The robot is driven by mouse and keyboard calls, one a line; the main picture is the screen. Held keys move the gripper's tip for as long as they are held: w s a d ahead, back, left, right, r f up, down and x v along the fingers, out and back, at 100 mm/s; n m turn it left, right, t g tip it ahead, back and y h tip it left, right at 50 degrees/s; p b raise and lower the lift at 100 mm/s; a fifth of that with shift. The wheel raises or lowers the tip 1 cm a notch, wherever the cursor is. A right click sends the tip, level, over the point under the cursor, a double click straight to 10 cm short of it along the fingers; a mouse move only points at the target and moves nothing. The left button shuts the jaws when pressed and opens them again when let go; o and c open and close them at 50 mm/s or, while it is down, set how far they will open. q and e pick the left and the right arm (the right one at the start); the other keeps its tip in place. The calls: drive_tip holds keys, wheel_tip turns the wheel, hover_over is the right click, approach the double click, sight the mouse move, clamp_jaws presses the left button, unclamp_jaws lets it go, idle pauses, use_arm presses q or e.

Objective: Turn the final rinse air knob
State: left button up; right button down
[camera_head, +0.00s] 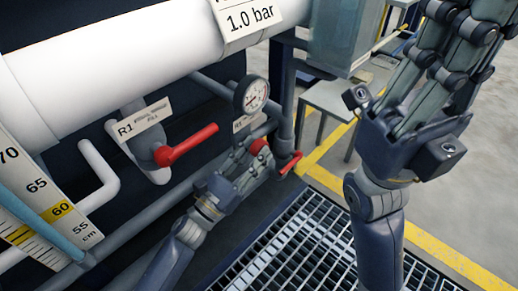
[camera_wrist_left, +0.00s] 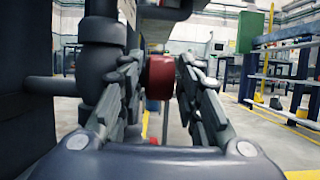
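The red knob (camera_head: 259,147) sits on the pipework below the round gauge, partly hidden by my left fingers in the head view. My left gripper (camera_head: 248,158) reaches up to it from below left. In the left wrist view the red knob (camera_wrist_left: 160,77) lies between the two fingertips of my left gripper (camera_wrist_left: 160,88). The fingers stand apart on either side of it; firm contact cannot be made out. I cannot read a label naming this knob. My right gripper (camera_head: 455,45) is raised at the upper right, fingers apart and empty, its tips near the top edge.
A red lever (camera_head: 187,146) sits on the valve labelled R1 at the left, and another red handle (camera_head: 290,163) is just right of the knob. A gauge (camera_head: 251,94) hangs above. Floor grating (camera_head: 300,250) lies below, and a small table (camera_head: 333,98) stands behind.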

use_arm(q)
drive_tip(key=shift+x, duration=1.1)
